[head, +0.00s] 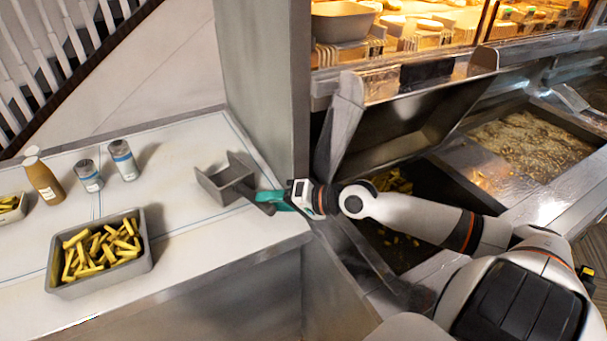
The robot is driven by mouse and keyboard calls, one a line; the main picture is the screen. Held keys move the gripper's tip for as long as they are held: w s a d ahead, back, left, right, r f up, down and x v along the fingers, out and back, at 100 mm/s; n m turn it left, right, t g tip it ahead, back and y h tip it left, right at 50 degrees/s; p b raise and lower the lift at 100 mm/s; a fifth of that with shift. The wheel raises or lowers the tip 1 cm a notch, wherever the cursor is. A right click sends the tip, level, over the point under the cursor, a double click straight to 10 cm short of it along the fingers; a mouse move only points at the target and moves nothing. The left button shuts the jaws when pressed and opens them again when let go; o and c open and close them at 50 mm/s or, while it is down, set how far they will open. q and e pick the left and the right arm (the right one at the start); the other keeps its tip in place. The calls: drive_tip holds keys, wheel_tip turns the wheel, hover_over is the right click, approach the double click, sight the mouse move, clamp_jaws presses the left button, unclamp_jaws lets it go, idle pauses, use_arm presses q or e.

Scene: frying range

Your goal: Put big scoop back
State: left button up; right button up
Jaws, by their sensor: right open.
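A grey metal scoop (222,184) with an open, box-like pan rests on the white counter, beside the tall grey post. A teal part (276,200), apparently its handle, points right toward my right gripper (284,199). My right gripper is open and at this handle end. Its fingers are small and partly hidden here, so I cannot tell if they touch the handle. My left gripper is not in view.
On the counter (190,262) are a grey tub of fries (147,263), two shakers (124,160) (88,176) and a brown bottle (42,178). The grey post (264,85) rises behind the scoop. A fryer with bubbling oil (530,145) lies right.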

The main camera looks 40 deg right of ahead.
drive_tip(key=v, duration=0.4)
drive_tip(key=shift+s+f+b, duration=0.1)
drive_tip(key=shift+f+b, duration=0.05)
drive_tip(key=shift+b, duration=0.15)
drive_tip(key=shift+v, duration=2.7)
